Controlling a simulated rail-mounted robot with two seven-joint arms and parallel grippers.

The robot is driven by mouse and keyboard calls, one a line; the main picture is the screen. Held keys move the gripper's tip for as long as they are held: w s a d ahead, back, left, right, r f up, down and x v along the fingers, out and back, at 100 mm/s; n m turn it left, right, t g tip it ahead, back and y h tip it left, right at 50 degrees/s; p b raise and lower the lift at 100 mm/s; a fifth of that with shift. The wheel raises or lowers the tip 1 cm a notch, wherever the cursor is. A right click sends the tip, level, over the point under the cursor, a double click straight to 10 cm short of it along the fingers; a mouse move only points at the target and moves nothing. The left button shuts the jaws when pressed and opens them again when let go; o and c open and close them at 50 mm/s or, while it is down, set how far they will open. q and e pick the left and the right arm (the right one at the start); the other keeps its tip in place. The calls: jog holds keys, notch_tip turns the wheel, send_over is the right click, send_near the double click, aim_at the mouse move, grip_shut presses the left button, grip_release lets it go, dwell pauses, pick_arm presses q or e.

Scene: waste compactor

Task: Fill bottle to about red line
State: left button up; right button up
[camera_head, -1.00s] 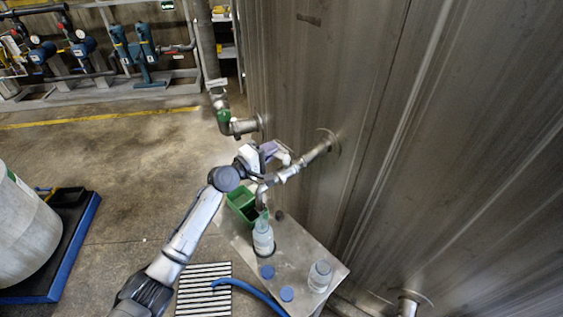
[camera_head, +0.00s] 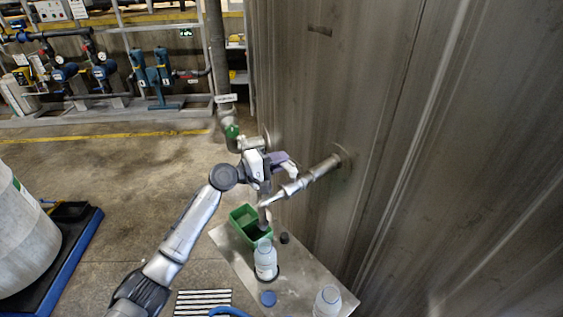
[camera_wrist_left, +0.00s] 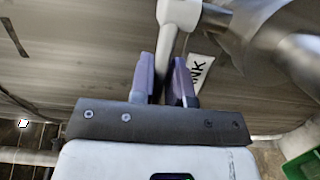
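A clear bottle (camera_head: 265,260) stands upright on the grey metal table, under the end of a metal outlet pipe (camera_head: 318,172) from the tank wall. Its red line and liquid level are too small to make out. My left gripper (camera_head: 284,163) is at the valve on this pipe. In the left wrist view its two purple fingers (camera_wrist_left: 165,82) sit closely on either side of the grey valve handle (camera_wrist_left: 168,45), apparently shut on it. A second clear bottle (camera_head: 327,302) stands at the front right of the table, partly cut off. My right gripper is not in view.
A green bin (camera_head: 246,216) stands at the table's back left. A blue cap (camera_head: 268,298) and a dark round piece (camera_head: 284,238) lie on the table (camera_head: 300,275). The tall metal tank wall (camera_head: 440,150) closes off the right side. A second pipe with a green valve (camera_head: 232,131) is behind.

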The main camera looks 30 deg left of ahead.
pick_arm(q)
jog(key=o, duration=0.4)
jog(key=shift+c, duration=0.2)
jog(key=shift+r, duration=0.1)
jog(key=v, duration=1.3)
jog(key=shift+s+a, duration=0.3)
